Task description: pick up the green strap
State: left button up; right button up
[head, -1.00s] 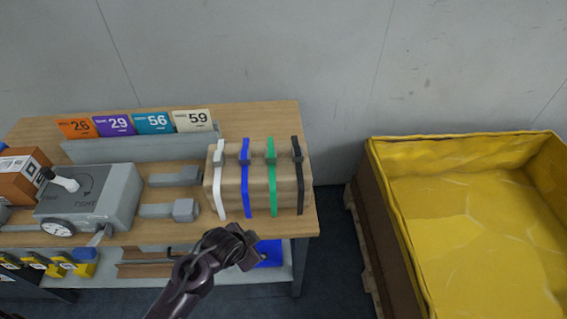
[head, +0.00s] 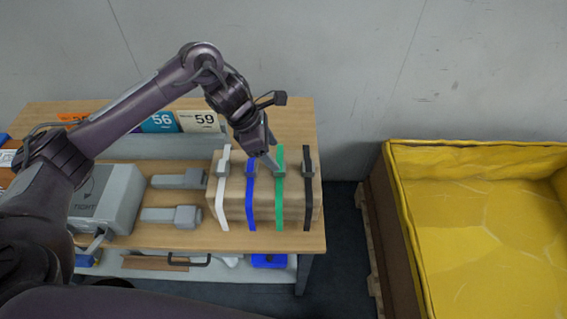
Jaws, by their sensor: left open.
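The green strap (head: 280,205) lies over a tan box (head: 265,205) on the wooden table, with a grey buckle on its upper part. It is between the blue strap (head: 251,205) and the black strap (head: 308,205). A white strap (head: 223,200) is at the box's left end. My left gripper (head: 272,162) is open and points down from above, with its fingertips at the upper part of the green strap near the buckle. I cannot tell whether they touch it. The gripper partly hides the top of the blue strap. My right gripper is not in view.
Two grey tools (head: 175,216) lie left of the box. A grey machine (head: 112,205) stands further left, partly behind my arm. Number cards (head: 198,121) stand at the back. A yellow-lined bin (head: 480,240) is on the right, across a floor gap.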

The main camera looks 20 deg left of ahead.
aim_at(280, 182)
pick_arm(q)
jog(key=shift+a+f+m+p, duration=0.2)
jog(key=shift+f+m+p, duration=0.3)
jog(key=shift+f, duration=0.25)
jog(key=p+x, duration=0.2)
jog(key=x, duration=0.2)
jog(key=shift+w+f+p, duration=0.15)
jog(key=shift+f+p, duration=0.1)
jog(key=shift+p, duration=0.1)
jog(key=shift+f, duration=0.2)
jog(key=c, duration=1.3)
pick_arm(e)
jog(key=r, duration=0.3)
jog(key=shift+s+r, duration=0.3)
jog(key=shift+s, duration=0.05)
pick_arm(q)
jog(key=shift+c, duration=0.2)
